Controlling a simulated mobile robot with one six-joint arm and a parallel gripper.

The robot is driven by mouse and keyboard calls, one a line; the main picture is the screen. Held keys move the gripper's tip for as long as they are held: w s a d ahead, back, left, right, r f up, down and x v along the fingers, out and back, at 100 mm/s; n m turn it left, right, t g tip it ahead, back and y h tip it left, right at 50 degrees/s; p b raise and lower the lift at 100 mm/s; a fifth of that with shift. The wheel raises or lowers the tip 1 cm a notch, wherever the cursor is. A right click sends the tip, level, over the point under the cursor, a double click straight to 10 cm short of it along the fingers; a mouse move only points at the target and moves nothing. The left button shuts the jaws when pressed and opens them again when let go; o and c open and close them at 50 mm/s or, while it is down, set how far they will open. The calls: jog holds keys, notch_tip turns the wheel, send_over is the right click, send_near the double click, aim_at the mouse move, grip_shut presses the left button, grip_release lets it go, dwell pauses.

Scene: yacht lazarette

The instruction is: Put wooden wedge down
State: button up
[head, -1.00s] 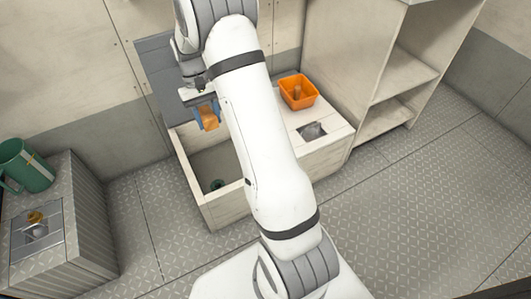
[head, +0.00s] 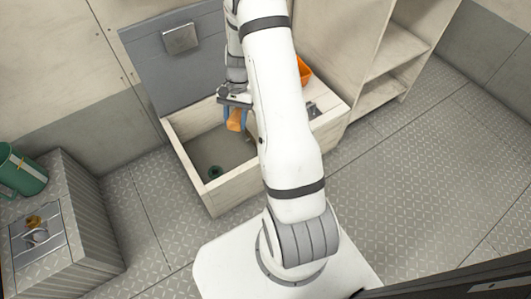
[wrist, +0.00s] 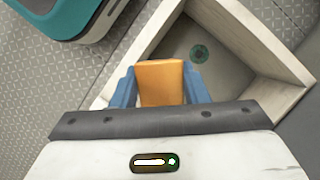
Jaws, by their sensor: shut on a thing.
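My gripper (head: 236,119) is shut on the wooden wedge (head: 234,122), an orange-brown block. In the wrist view the wedge (wrist: 160,82) sits between the two blue fingers of my gripper (wrist: 161,88). The wedge is held in the air above the open wooden locker (head: 192,163). The grey lid (head: 160,60) of the locker stands open behind it. The locker's grey inside floor shows a small dark green round thing (head: 214,171), also seen in the wrist view (wrist: 199,54). My arm hides part of the locker's right side.
An orange bin (head: 305,71) stands on the locker's right-hand top, partly hidden by my arm. A ribbed grey box (head: 84,225) at the left carries a green jug (head: 20,168) and a metal plate. Open shelves (head: 400,55) stand at the right. The tread-plate floor is clear.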

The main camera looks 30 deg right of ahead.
jog(key=s+d+f+m+t+y, duration=0.1)
jog(key=s+d+f+m+t, duration=0.2)
jog(key=s+d+f+m, duration=0.4)
jog(key=shift+m, duration=0.7)
jog(key=f+b, duration=0.1)
jog(key=f, duration=0.2)
jog(key=f+b, duration=0.1)
jog(key=f, duration=0.1)
jog(key=a+f+b, duration=0.1)
jog(key=f+b, duration=0.1)
jog(key=f, duration=0.1)
jog(key=shift+w+f, duration=0.15)
jog(key=shift+f, duration=0.2)
jog(key=shift+r, duration=0.15)
jog(key=o, duration=0.5)
jog(key=shift+f, duration=0.2)
jog(key=o, duration=0.5)
jog(key=shift+r, duration=0.1)
